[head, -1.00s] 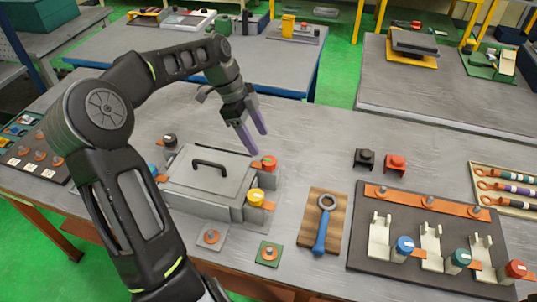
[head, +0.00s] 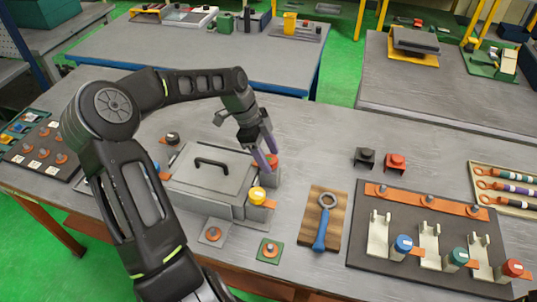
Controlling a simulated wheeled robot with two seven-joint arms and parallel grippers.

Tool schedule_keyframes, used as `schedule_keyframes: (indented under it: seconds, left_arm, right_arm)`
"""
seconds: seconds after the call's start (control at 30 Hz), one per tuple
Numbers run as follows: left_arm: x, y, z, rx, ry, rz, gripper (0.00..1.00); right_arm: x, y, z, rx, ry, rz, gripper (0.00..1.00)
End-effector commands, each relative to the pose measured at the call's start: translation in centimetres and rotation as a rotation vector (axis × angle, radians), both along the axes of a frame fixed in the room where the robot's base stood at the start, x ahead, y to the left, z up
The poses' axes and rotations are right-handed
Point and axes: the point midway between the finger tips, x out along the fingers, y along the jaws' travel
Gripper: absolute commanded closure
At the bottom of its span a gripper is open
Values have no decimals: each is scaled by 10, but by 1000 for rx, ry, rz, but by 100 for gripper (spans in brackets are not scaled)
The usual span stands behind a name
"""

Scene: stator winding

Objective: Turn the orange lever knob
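A grey box (head: 190,187) with a black-handled lid stands on the table in front of me. An orange-red knob (head: 273,161) sits at its far right corner, partly hidden by my gripper. A yellow knob (head: 257,194) with an orange tab sits at the near right corner. My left gripper (head: 268,160) points down at the orange-red knob. Its two purple fingers are apart, one beside the knob's left side and one behind it. I cannot tell whether they touch it. My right gripper is not in view.
A wrench (head: 323,220) lies on a wooden board to the right of the box. A dark board (head: 360,255) with coloured cylinders is further right. Black (head: 364,157) and red (head: 395,162) blocks stand behind it. A black knob (head: 172,139) sits at the box's far left.

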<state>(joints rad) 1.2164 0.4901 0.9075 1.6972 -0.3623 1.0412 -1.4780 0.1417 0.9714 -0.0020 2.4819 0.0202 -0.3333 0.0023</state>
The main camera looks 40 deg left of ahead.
Motion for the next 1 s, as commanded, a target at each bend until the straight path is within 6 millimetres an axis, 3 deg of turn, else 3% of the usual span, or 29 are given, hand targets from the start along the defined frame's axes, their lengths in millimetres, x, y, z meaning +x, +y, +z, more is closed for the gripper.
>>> schedule_keyframes:
  seconds: [0.67, 1.0]
  left_arm:
    - [0, 0, 0, 0, 0, 0, 98]
    - [0, 1, 0, 1, 0, 26, 100]
  right_arm:
    - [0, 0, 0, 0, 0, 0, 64]
    - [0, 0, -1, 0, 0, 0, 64]
